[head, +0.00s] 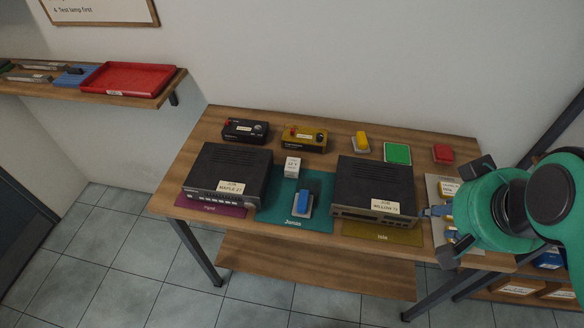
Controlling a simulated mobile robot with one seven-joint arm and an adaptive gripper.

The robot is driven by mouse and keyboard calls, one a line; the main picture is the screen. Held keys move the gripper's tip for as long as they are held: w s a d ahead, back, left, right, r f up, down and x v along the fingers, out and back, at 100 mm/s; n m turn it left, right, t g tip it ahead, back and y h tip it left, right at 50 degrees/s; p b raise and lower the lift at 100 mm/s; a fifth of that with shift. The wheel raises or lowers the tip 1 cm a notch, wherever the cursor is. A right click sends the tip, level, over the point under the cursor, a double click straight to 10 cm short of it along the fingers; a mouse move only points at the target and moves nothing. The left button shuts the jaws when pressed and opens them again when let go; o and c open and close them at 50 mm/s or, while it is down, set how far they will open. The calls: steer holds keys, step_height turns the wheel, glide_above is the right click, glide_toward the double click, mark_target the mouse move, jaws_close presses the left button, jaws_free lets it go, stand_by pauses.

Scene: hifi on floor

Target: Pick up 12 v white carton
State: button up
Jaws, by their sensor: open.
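The white carton (292,166) stands upright on the wooden table, between the two black hi-fi units and at the back edge of the teal mat (266,206). Its small label seems to read 12 V. My gripper (437,231) is at the table's right end, beside the right hi-fi unit and well to the right of the carton. It is open, with its fingers apart. My green arm hides part of the table's right end. Nothing covers the carton.
Black hi-fi units stand left (228,177) and right (374,189) of the carton. A blue-topped object (303,203) lies in front of it.

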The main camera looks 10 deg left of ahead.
steer(key=o, duration=0.8)
steer(key=shift+o, duration=0.2)
steer(key=w+a+n+g+y+p, duration=0.1)
steer(key=w+a+n, duration=0.4)
steer(key=w, duration=0.5)
steer(key=w+a+n+g+p, duration=0.15)
steer(key=w+a+n, duration=0.25)
steer(key=w+a, duration=0.5)
steer(key=w+a+f+n+g+p, duration=0.1)
steer(key=w+a+f+n, duration=0.3)
steer(key=w+a+f, duration=0.3)
steer(key=w+a+f+n+g+p, duration=0.1)
steer(key=w+a+f+n+g, duration=0.1)
steer(key=w+a+f+n, duration=0.3)
steer(key=w+a+f, duration=0.3)
steer(key=a+f, duration=0.3)
steer(key=f, duration=0.1)
steer(key=shift+a+f, duration=0.15)
steer(key=shift+a, duration=0.05)
